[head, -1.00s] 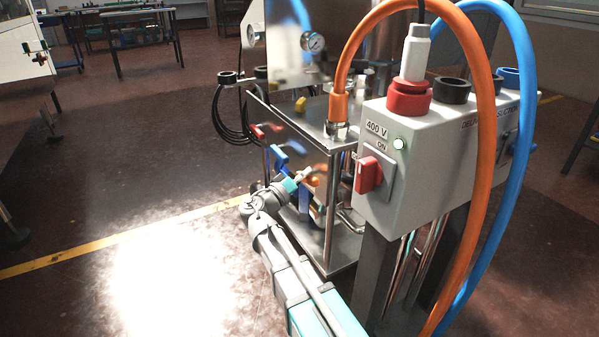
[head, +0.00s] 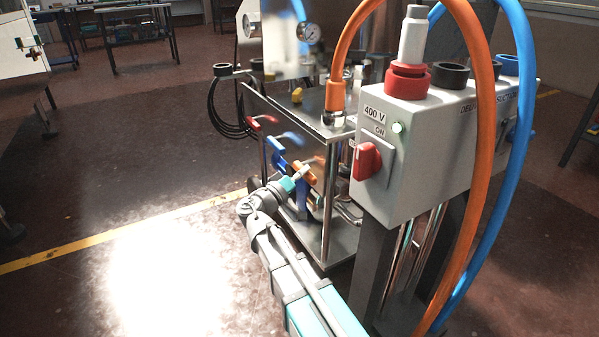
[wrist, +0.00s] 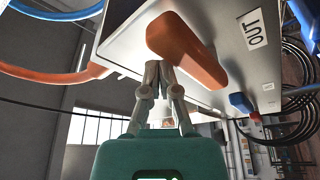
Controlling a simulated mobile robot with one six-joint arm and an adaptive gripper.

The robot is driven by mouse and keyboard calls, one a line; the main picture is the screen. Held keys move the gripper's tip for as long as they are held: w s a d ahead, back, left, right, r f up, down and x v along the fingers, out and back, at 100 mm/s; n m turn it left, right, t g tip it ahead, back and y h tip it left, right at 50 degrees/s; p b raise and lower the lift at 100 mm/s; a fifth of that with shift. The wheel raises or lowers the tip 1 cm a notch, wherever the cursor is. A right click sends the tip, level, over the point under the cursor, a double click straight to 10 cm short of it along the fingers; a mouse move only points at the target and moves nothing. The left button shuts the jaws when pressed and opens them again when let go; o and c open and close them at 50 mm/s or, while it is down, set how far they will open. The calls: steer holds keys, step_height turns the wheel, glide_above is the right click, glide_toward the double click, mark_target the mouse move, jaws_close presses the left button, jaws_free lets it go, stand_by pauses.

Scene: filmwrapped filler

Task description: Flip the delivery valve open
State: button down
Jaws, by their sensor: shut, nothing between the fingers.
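An orange valve handle (wrist: 186,50) fills the upper middle of the wrist view, on a metal panel beside a label reading OUT (wrist: 252,29). It lies slanted in that view. My gripper (wrist: 160,66) is shut and empty, its fingertips close to the handle's left end; I cannot tell if they touch. In the head view the orange handle (head: 304,173) sits low on the panel, with my gripper (head: 296,178) right beside it. A blue handle (head: 275,144) and a red handle (head: 262,120) are farther along the panel.
A grey control box (head: 440,140) with a red switch (head: 367,161) stands right of my arm. An orange hose (head: 488,130) and a blue hose (head: 526,130) loop in front. Black cables (wrist: 295,120) hang beyond the panel.

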steer(key=shift+s+d+f, duration=0.2)
steer(key=shift+s+f, duration=0.05)
steer(key=shift+r, duration=0.1)
steer(key=shift+w+r+p, duration=0.1)
steer(key=shift+r+p, duration=0.25)
steer(key=shift+p, duration=0.15)
step_height(320, 180, up, 4)
steer(key=p, duration=0.3)
steer(key=shift+w+a+f, duration=0.1)
steer(key=shift+a+f, duration=0.05)
steer(key=s+a+f+b, duration=0.3)
steer(key=s+a, duration=0.1)
steer(key=a, duration=0.4)
steer(key=shift+s+a+f, duration=0.2)
steer(key=shift+s+f, duration=0.05)
